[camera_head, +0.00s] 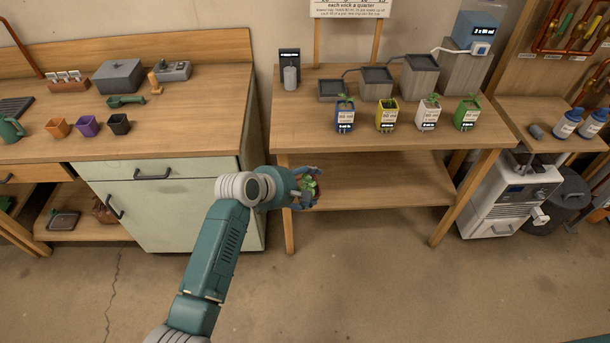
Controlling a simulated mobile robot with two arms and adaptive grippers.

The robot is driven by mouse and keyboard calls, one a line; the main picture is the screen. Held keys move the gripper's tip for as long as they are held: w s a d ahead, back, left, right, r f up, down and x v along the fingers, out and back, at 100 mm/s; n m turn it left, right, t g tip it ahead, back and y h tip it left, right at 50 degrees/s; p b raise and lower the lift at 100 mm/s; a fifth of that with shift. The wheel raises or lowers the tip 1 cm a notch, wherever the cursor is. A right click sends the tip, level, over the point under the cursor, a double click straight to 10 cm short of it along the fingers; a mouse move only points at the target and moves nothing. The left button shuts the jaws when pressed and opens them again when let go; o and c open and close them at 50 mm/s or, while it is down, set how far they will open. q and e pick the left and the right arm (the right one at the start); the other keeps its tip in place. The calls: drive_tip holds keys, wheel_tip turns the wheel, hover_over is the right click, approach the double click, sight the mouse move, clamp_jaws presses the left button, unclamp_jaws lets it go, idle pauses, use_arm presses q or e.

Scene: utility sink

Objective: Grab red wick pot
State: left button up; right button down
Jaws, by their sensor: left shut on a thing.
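My left gripper (305,188) is in front of the right-hand bench, near its lower shelf. It is shut around a small pot with green leaves (309,185). The fingers hide most of the pot, and I cannot make out its colour. Wick pots stand in a row on the bench top: a blue one (345,118), a yellow one (386,120), a white one (428,117) and a green one (466,118). Each has a small plant and a label. No red pot shows plainly. My right gripper is not in view.
The wooden bench (300,133) holds stepped grey trays (376,83) behind the pots. Its lower shelf (385,188) is bare. A counter with a pale green cabinet (165,205) stands left of my gripper. A white machine (512,195) stands at right. The floor in front is clear.

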use_arm(q)
drive_tip(key=r+g+p, duration=0.1)
drive_tip(key=g+p, duration=0.1)
drive_tip(key=p, duration=0.1)
drive_tip(key=shift+w+n+p, duration=0.1)
drive_tip(key=shift+n+p, duration=0.2)
drive_tip(key=shift+p, duration=0.05)
drive_tip(key=shift+f+n+g+p, duration=0.2)
drive_tip(key=shift+n+g+p, duration=0.15)
drive_tip(key=shift+g, duration=0.45)
drive_tip(key=shift+f+g, duration=0.1)
drive_tip(key=shift+g, duration=0.3)
drive_tip(key=shift+f+g+b, duration=0.25)
drive_tip(key=shift+g+b, duration=0.05)
drive_tip(key=shift+b, duration=0.1)
drive_tip(key=shift+n+g+y, duration=0.25)
drive_tip(key=shift+g+y, duration=0.05)
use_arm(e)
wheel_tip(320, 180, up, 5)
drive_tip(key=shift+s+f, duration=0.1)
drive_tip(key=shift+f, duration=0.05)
use_arm(q)
drive_tip(key=shift+r, duration=0.15)
